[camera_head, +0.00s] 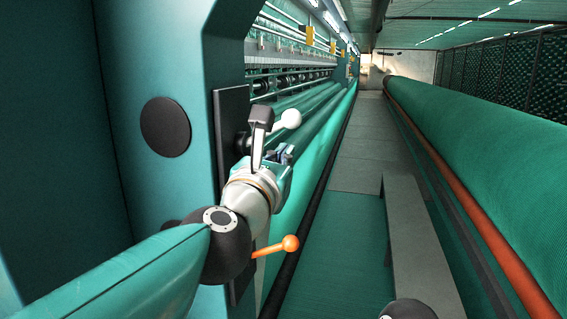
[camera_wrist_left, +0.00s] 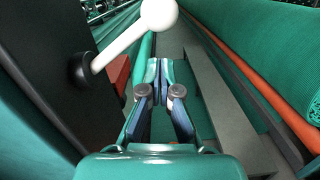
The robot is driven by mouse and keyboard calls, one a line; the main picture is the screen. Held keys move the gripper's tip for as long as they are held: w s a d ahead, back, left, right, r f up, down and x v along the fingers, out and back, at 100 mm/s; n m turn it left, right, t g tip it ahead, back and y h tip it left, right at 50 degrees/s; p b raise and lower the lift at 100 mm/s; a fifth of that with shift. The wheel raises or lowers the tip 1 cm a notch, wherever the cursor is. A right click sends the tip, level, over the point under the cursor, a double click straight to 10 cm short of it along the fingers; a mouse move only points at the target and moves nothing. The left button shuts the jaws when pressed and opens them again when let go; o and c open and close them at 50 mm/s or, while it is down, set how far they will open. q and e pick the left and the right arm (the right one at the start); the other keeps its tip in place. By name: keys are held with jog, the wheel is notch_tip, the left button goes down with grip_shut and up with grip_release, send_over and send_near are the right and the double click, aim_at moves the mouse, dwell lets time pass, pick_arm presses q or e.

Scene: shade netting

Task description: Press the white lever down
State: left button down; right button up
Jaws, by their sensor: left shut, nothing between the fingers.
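The white lever (camera_head: 287,119) sticks out from a black panel on the teal machine frame, its round knob pointing right and slightly up. In the left wrist view the white lever (camera_wrist_left: 122,48) runs from a dark pivot up to a large ball at the top edge. My left gripper (camera_head: 284,154) is just below the lever's knob in the head view. In the wrist view its fingers (camera_wrist_left: 160,72) are together and empty, to the right of the lever's shaft and apart from it in the picture. My wrist partly hides the panel. My right gripper is not in view.
An orange lever (camera_head: 278,246) with a ball end shows lower down, beside my arm. A red block (camera_wrist_left: 120,74) sits by the panel in the wrist view. A large green net roll (camera_head: 490,125) lies along the right. A grey walkway (camera_head: 360,150) runs between.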

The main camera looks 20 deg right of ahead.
pick_arm(q)
jog(key=f+b+v, duration=0.1)
jog(key=b+v, duration=0.2)
jog(key=v, duration=0.7)
jog(key=shift+f, duration=0.3)
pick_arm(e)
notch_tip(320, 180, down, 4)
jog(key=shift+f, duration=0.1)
pick_arm(q)
jog(key=shift+s+a, duration=0.1)
